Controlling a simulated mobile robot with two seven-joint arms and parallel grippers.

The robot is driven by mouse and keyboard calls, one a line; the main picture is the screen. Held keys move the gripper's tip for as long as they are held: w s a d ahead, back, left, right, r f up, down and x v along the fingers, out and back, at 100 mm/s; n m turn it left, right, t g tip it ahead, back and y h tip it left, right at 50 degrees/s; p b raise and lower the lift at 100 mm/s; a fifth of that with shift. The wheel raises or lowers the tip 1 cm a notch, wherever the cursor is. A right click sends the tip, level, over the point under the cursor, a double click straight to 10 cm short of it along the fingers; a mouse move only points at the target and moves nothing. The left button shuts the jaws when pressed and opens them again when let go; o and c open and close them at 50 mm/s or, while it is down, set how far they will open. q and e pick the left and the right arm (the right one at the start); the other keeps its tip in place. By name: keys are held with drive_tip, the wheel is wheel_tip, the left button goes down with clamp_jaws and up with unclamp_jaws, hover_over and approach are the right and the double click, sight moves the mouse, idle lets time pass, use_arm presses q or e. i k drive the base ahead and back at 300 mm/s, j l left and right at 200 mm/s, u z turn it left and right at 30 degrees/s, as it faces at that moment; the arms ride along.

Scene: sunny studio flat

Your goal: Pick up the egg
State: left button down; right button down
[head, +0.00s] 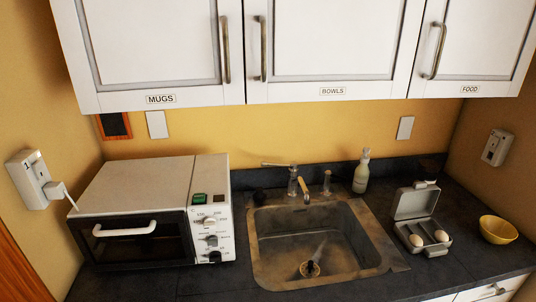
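Two pale eggs sit in an open grey egg box on the counter, right of the sink. One egg (416,240) is at the front left of the box, the other egg (441,236) at the front right. The egg box (413,203) has its lid raised at the back. Neither of my grippers shows in the head view.
A yellow bowl (498,229) stands right of the egg box. The sink (320,245) with its tap (304,188) is to the left, with a soap bottle (361,172) behind it. Closed white cupboards (345,40) hang above the counter.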

sight(414, 240)
drive_tip(key=z, duration=1.65)
drive_tip(key=i+l+u, duration=0.1)
drive_tip(key=u, duration=0.75)
drive_tip(key=i+l+u, duration=0.1)
drive_tip(key=u, duration=0.3)
drive_tip(key=l+u, duration=0.25)
drive_tip(key=u, duration=0.2)
drive_tip(key=l+u, duration=0.3)
drive_tip(key=l, duration=0.2)
drive_tip(key=l+u, duration=0.35)
drive_tip(key=l, duration=0.15)
drive_tip(key=k+l+u, duration=0.1)
drive_tip(key=l, duration=0.45)
drive_tip(key=k+l+u, duration=0.1)
drive_tip(key=l, duration=0.45)
